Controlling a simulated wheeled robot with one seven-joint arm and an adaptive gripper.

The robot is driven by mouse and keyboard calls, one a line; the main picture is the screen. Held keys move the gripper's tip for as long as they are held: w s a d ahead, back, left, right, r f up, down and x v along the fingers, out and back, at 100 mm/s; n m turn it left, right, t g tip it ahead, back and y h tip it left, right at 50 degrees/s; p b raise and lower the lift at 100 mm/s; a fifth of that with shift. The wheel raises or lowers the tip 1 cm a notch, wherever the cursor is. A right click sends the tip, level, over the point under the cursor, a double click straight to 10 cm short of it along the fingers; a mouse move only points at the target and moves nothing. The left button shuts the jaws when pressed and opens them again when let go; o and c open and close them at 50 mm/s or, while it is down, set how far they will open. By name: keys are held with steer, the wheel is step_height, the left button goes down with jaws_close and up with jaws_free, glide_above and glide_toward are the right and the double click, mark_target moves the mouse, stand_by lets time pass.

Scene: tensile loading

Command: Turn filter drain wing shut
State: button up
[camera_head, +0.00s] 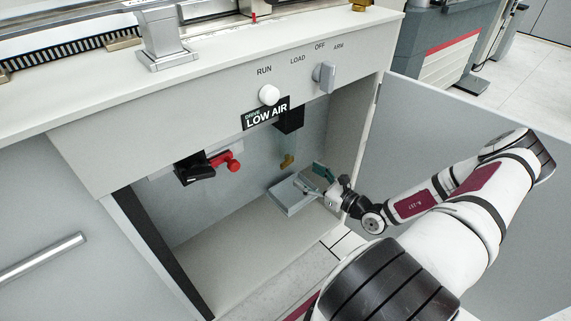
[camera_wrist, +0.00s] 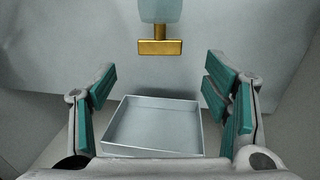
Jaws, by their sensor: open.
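The filter drain wing is a small brass crosspiece (camera_wrist: 160,47) under a pale translucent bowl (camera_wrist: 160,11) in the wrist view, top centre. It lies level from left to right there. In the head view the brass wing (camera_head: 287,161) hangs below a dark filter body (camera_head: 290,120) inside the open cabinet. My gripper (camera_wrist: 160,95) is open, with teal pads wide apart and nothing between them. The wing is ahead of the fingers and apart from them. In the head view my gripper (camera_head: 318,180) is inside the cabinet, lower right of the wing.
A shallow grey tray (camera_wrist: 152,126) sits on the cabinet floor below the wing; it also shows in the head view (camera_head: 289,206). A red-handled valve (camera_head: 228,162) is left of the filter. The open cabinet door (camera_head: 430,130) stands at the right, behind my arm.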

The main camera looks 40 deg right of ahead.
mark_target(288, 164)
steer(key=w, duration=0.3)
steer(key=w+a+b, duration=0.1)
steer(key=w, duration=0.2)
steer(key=w+b, duration=0.1)
steer(key=w, duration=0.2)
steer(key=shift+w+a, duration=0.1)
steer(key=shift+a, duration=0.25)
steer(key=c, duration=1.2)
